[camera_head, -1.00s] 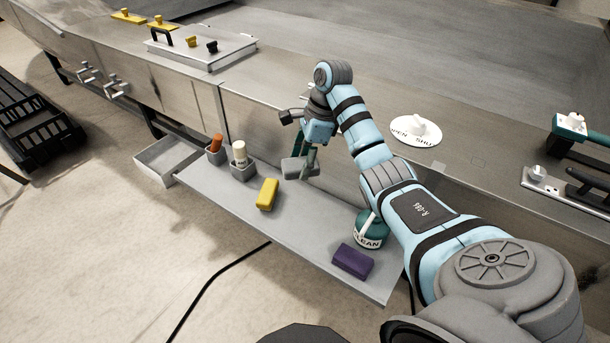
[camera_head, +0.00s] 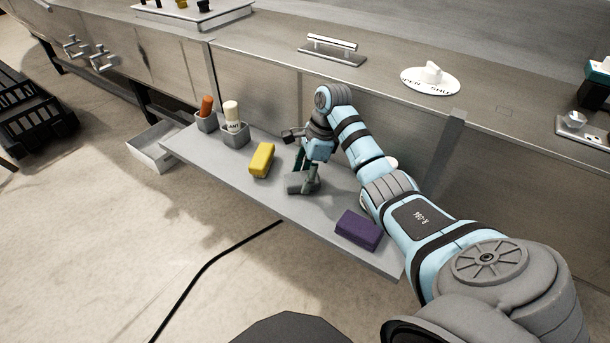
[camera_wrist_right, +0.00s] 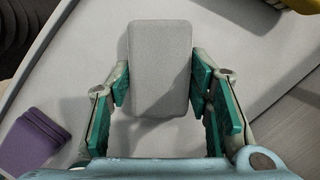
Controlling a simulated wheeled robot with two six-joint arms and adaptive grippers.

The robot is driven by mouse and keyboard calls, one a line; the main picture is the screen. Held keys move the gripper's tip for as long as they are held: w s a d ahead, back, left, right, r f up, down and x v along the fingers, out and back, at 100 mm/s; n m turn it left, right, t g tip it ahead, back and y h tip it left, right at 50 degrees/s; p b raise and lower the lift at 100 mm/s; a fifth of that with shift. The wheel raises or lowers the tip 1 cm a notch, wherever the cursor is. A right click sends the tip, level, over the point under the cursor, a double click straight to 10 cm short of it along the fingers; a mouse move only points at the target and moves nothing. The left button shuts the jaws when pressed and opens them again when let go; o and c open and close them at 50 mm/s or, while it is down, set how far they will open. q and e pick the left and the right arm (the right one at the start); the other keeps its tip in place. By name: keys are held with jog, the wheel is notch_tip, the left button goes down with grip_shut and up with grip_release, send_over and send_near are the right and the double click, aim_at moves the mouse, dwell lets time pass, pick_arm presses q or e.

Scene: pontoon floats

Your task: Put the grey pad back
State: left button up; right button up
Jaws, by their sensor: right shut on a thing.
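The grey pad (camera_head: 296,184) is between the fingers of my right gripper (camera_head: 308,178), over the grey shelf (camera_head: 225,177) between a yellow pad (camera_head: 262,160) and a purple pad (camera_head: 359,230). In the right wrist view the grey pad (camera_wrist_right: 160,65) is upright in the picture, with the green-lined fingers of my right gripper (camera_wrist_right: 160,88) shut on its two sides. Whether its underside touches the shelf I cannot tell. The purple pad also shows at the left of the wrist view (camera_wrist_right: 32,140). My left gripper is out of view.
Two grey cups stand at the shelf's left end, one with an orange-topped item (camera_head: 207,106), one with a white bottle (camera_head: 232,116). A white tray (camera_head: 152,152) is beyond. A metal panel with a handle (camera_head: 333,48) and a dial (camera_head: 431,78) lie above. My arm hides part of the shelf.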

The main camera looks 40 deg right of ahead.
jog(key=shift+f, duration=0.15)
jog(key=o, duration=1.1)
jog(key=shift+r, duration=0.25)
jog(key=p+v, duration=0.1)
jog(key=v, duration=0.4)
jog(key=shift+d+r, duration=0.1)
jog(key=shift+r, duration=0.2)
jog(key=p+v, duration=0.5)
jog(key=v, duration=0.1)
jog(key=shift+r, duration=0.2)
jog(key=shift+s, duration=0.15)
